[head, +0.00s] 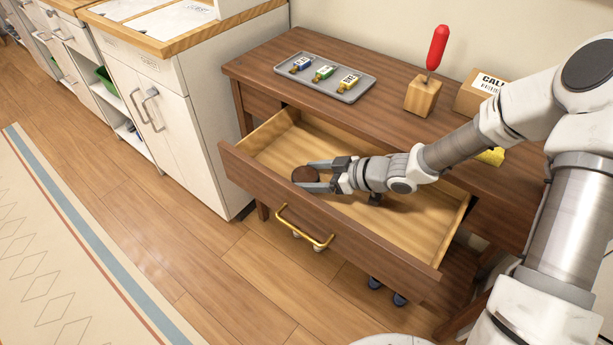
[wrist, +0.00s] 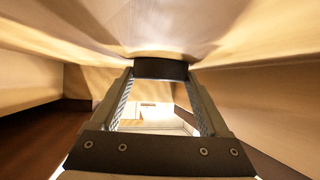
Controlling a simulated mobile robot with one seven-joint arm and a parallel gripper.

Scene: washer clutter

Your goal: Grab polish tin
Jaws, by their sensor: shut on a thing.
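The polish tin (head: 304,175) is a small, round, dark brown disc in the head view. My gripper (head: 318,175) is shut on it, with one finger on each side. The tin and the fingers are inside the open drawer (head: 410,222), near its front panel. I cannot tell whether the tin touches the drawer floor. In the wrist view the tin (wrist: 160,69) shows as a dark band between the two fingertips, with pale drawer wood close around it.
A white cabinet (head: 165,110) stands at left. The drawer walls surround my gripper.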

